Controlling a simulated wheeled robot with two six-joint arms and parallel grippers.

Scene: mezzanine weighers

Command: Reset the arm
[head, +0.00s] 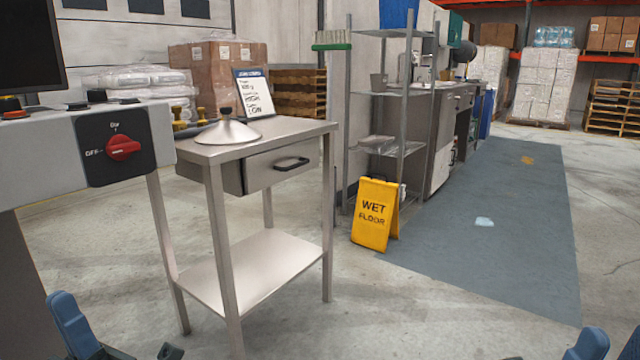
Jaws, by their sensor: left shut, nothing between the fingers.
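My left gripper (80,328) shows only in part at the bottom left edge, as a blue and dark piece. It is shut and empty, low in front of the steel table and apart from it. My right gripper (590,345) is barely in view at the bottom right corner, where a blue piece shows. The frame cuts off the rest, so its fingers cannot be judged. Both are over the concrete floor, touching nothing that I can see.
A steel table (240,150) with a drawer carries a metal cone-shaped lid (228,133) and a sign (254,92). A machine with a red knob (123,147) stands at left. A yellow wet-floor sign (375,213) stands before a wire shelf (390,147). The grey mat (500,255) is mostly clear.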

